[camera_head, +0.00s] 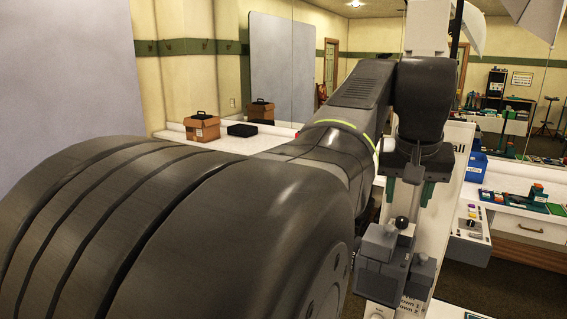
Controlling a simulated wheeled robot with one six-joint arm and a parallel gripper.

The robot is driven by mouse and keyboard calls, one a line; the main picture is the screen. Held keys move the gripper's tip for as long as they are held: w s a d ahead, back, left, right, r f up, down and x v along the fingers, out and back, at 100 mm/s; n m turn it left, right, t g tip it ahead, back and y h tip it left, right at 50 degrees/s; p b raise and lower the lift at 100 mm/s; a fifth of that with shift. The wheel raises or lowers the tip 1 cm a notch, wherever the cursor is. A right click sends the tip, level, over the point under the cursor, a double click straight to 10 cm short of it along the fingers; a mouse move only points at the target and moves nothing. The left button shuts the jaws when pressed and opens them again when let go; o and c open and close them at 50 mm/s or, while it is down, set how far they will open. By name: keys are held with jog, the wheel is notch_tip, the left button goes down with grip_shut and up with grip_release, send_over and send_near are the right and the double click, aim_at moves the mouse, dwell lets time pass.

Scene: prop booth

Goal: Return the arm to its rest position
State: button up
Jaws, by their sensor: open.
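My arm fills the left and centre of the head view, large and dark grey, with a yellow-green ring near the elbow. It reaches away from me, and its wrist is bent downward. My gripper (409,192) hangs below the wrist at right of centre, with dark green parts to either side. It is open, and I see nothing held in it. Just below it in the picture is a grey device with a dark knob (402,222); I cannot tell whether they touch.
A white lettered panel (452,185) stands close behind my gripper. A control box (468,232) with buttons is to its right. A blue bin (476,167) stands at the right.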

aim_at(401, 219)
jog(key=x, duration=0.6)
jog(key=shift+f, duration=0.25)
jog(key=shift+r, duration=0.1)
jog(key=v, duration=1.4)
jog(key=x, duration=1.4)
jog(key=shift+w, duration=0.1)
jog(key=m+g+h+b, duration=0.1)
jog(key=m, duration=0.2)
jog(key=m+h+b, duration=0.1)
jog(key=m, duration=0.2)
jog(key=shift+w+a+m+g, duration=0.2)
jog(key=shift+m+g, duration=0.1)
jog(key=shift+g, duration=0.1)
jog(key=m+g, duration=0.1)
jog(key=m, duration=0.2)
jog(key=m+g, duration=0.1)
jog(key=m, duration=0.1)
jog(key=shift+w+m+h, duration=0.15)
jog(key=shift+m+h, duration=0.15)
jog(key=shift+m, duration=0.1)
jog(key=v, duration=0.8)
jog(key=shift+b, duration=0.35)
